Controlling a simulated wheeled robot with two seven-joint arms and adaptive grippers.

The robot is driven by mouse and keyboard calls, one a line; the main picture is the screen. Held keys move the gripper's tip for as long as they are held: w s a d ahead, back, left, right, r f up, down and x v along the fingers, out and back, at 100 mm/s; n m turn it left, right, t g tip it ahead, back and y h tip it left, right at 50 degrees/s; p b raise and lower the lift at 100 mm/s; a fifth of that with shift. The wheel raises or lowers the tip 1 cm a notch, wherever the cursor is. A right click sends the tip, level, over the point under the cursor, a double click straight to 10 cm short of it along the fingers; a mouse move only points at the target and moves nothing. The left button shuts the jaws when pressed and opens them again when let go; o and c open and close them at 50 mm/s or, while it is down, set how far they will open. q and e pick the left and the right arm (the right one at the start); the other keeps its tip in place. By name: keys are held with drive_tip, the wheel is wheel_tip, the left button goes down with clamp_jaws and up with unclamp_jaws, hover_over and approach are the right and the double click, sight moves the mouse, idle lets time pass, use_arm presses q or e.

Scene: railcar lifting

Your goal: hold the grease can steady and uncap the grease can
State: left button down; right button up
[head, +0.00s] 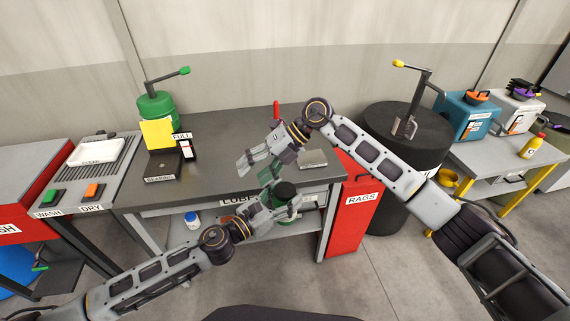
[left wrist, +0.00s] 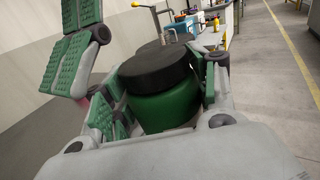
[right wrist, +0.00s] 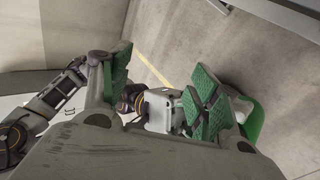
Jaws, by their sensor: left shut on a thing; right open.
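The grease can (head: 291,214) is green with a wide black cap (head: 286,189), seated on it. My left gripper (head: 279,206) is shut on the can's body, holding it upright off the front edge of the grey bench. In the left wrist view the green can (left wrist: 165,112) sits between the padded fingers and the black cap (left wrist: 157,66) is clear of them. My right gripper (head: 258,168) is open and empty, just above and left of the cap in the head view. Its spread green pads show in the right wrist view (right wrist: 165,88), where the can is mostly hidden.
The grey bench (head: 230,135) carries a green pump can (head: 157,108), a yellow card (head: 157,133) and a small box (head: 186,150). A red RAGS cabinet (head: 352,210) and black drum (head: 405,140) stand right.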

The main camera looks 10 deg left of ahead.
drive_tip(key=d+n+h, duration=0.1)
drive_tip(key=h, duration=0.1)
wheel_tip(320, 180, up, 4)
drive_tip(key=f+n+t+h, duration=0.1)
drive_tip(key=n+t+h, duration=0.1)
drive_tip(key=t+h, duration=0.3)
hover_over(286, 189)
drive_tip(key=a, duration=0.1)
drive_tip(key=shift+s+a+r+g+h, duration=0.1)
drive_tip(key=shift+r+g+h, duration=0.15)
drive_tip(key=shift+g+h, duration=0.45)
drive_tip(key=shift+d+r+h, duration=0.35)
drive_tip(key=shift+d+h, duration=0.05)
drive_tip(key=shift+d, duration=0.05)
drive_tip(key=shift+f, duration=4)
drive_tip(key=c, duration=0.9)
drive_tip(key=shift+d+n, duration=0.1)
drive_tip(key=shift+n, duration=1.6)
